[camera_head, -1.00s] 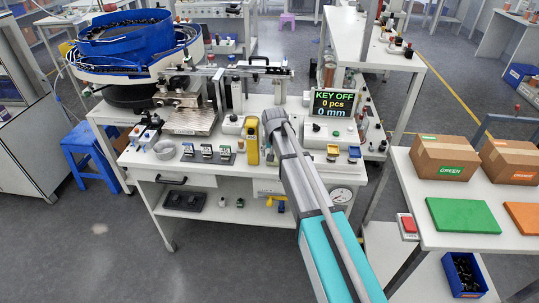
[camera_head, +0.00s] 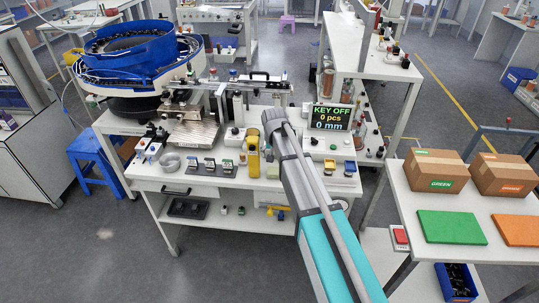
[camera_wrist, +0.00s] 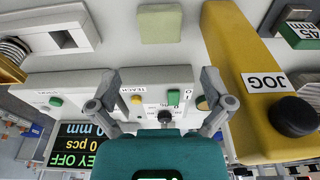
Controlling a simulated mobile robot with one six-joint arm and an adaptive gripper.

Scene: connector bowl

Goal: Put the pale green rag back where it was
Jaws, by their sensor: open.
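A small pale green square, which looks like the rag, lies flat on the white bench at the top of the wrist view (camera_wrist: 160,23). A white control box (camera_wrist: 152,85) with a black knob and green buttons shows between and behind the fingers. In the head view the fingers are hidden.
A yellow JOG box (camera_head: 252,157) with a black knob stands close at the right in the wrist view. A display reading KEY OFF (camera_head: 330,117) stands behind the bench front. A blue bowl feeder (camera_head: 128,42) is at left. A side table (camera_head: 500,207) holds cartons.

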